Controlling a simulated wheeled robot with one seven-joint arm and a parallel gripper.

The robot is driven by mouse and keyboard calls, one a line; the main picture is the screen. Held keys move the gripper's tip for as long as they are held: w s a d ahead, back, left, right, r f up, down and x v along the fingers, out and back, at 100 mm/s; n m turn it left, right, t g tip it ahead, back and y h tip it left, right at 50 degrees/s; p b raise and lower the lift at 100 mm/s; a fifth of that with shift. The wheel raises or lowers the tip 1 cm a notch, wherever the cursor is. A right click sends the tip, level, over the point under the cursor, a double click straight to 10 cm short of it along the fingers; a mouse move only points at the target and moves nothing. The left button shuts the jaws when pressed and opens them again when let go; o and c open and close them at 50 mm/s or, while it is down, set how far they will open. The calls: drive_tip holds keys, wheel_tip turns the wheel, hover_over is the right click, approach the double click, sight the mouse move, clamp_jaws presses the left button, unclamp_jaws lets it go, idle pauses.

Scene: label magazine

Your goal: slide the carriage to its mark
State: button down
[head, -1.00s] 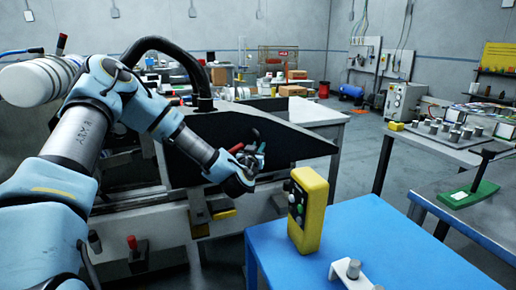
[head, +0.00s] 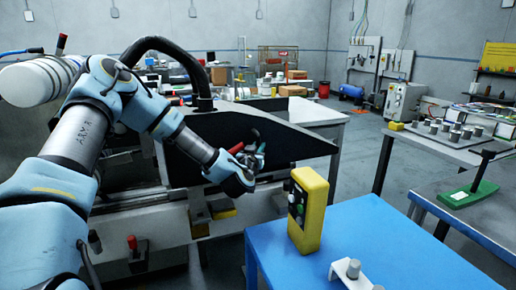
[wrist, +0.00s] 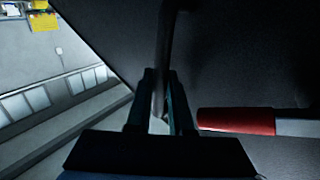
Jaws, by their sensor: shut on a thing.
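My gripper (head: 253,160) is in front of a large black panel (head: 300,147) on a pale machine in the head view. In the wrist view the two fingers of my gripper (wrist: 161,85) are shut on a dark upright bar (wrist: 163,50), which looks like a handle standing out from the black surface. Its top (head: 255,133) shows just above my gripper in the head view. A red grip (wrist: 235,121) on a pale rod lies beside the fingers, apart from them. I cannot make out the carriage's outline or its mark.
A blue table (head: 350,240) carrying a yellow button box (head: 308,208) and a white bracket (head: 350,270) stands close at the right of my arm. A grey bench with a green tool (head: 470,193) is farther right. Open floor lies between.

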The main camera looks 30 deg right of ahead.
idle(0.3)
drive_tip(key=shift+w+a+b, duration=0.1)
drive_tip(key=shift+a+b, duration=0.2)
drive_tip(key=shift+b, duration=0.25)
drive_tip(key=shift+a, duration=0.25)
drive_tip(key=c, duration=1.1)
unclamp_jaws()
drive_tip(key=shift+w, duration=0.1)
drive_tip(key=b+v, duration=0.3)
drive_tip(key=v, duration=0.8)
drive_tip(key=shift+d, duration=0.1)
